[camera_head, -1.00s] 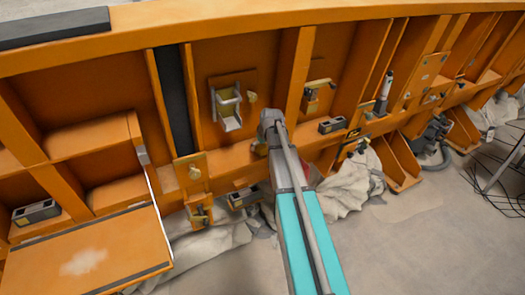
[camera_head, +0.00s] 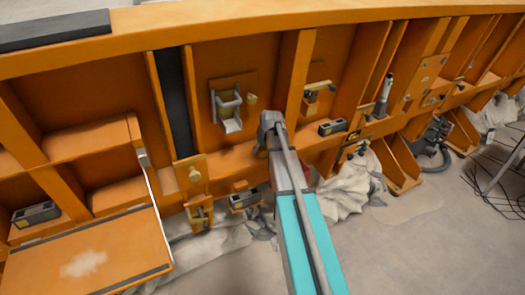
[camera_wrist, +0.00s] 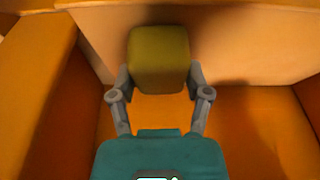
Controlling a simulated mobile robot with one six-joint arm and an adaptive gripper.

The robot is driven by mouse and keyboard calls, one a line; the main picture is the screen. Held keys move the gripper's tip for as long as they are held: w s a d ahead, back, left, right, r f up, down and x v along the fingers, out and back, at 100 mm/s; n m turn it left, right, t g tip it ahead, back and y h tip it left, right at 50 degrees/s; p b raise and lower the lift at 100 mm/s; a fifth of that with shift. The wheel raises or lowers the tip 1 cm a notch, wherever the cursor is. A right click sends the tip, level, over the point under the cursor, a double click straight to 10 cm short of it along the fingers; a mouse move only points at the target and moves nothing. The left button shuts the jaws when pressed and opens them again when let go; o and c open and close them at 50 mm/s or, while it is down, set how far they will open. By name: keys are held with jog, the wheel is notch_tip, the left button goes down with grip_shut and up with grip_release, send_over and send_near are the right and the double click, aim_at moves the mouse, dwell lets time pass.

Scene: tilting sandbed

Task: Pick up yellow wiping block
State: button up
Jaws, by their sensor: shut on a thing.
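The yellow wiping block (camera_wrist: 158,58) is a rounded, dull yellow cube in the wrist view, at the top centre. My gripper (camera_wrist: 160,78) is shut on it, with one grey finger at each lower side of the block. Orange panels surround the block, and a paler orange face lies behind it. I cannot tell whether the block touches a surface. In the head view my arm reaches up to the orange wall, and the gripper and block are hidden behind the arm's end.
The orange wall (camera_head: 165,32) has upright ribs and shelves. A grey bracket (camera_head: 226,105) is left of my arm, and a grey box (camera_head: 332,127) is on its right. A tilted orange panel (camera_head: 85,250) juts out at lower left. Open floor (camera_head: 430,240) lies at lower right.

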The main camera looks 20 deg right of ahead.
jog(key=shift+r, duration=0.15)
notch_tip(320, 180, up, 3)
jog(key=p, duration=0.3)
jog(key=shift+s+a+r+p, duration=1.15)
jog(key=shift+s+r+p, duration=0.5)
jog(key=shift+s, duration=0.4)
jog(key=shift+s+a+r+p, duration=1.15)
jog(key=shift+s+r+p, duration=0.5)
jog(key=shift+s, duration=0.35)
jog(key=shift+s+a+r+p, duration=1.15)
jog(key=shift+s+r+p, duration=0.5)
jog(key=shift+s, duration=0.4)
jog(key=shift+f, duration=0.1)
